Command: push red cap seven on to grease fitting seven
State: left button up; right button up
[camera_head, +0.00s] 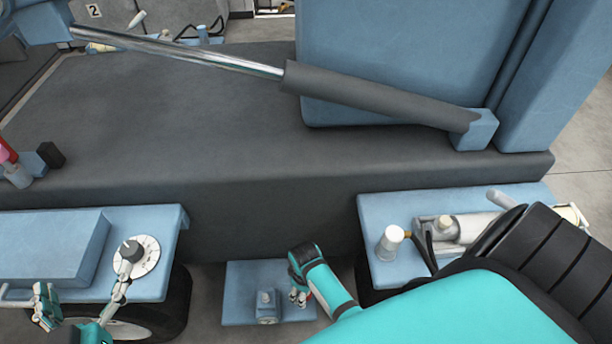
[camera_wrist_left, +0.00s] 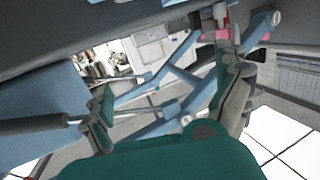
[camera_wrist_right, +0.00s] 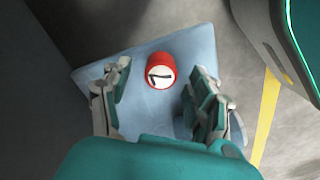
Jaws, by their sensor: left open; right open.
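A red cap (camera_wrist_right: 161,70) with a white face marked 7 is on a light-blue plate (camera_wrist_right: 205,45) in the right wrist view. My right gripper (camera_wrist_right: 158,92) is open, with the cap between and slightly beyond its fingers. My left gripper (camera_wrist_left: 166,75) is open and empty.
In the head view, a dial with a black knob (camera_head: 149,250) is near my left gripper. A blue ledge with a white cylinder (camera_head: 391,240) lies right of the plate. A dark grey machine wall (camera_head: 280,210) rises behind it. A black wheel flanks the left.

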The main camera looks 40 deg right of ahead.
jog(key=shift+f, duration=0.7)
pick_arm(q)
jog(key=r, duration=0.1)
jog(key=r+t, duration=0.2)
jog(key=shift+w+d+r+h, duration=0.15)
jog(key=shift+d+r+h, duration=0.15)
jog(key=shift+r+h, duration=0.1)
pick_arm(e)
jog(key=c, duration=0.9)
pick_arm(q)
jog(key=shift+f, duration=0.1)
pick_arm(e)
jog(key=shift+r, duration=0.15)
jog(key=shift+c, duration=0.2)
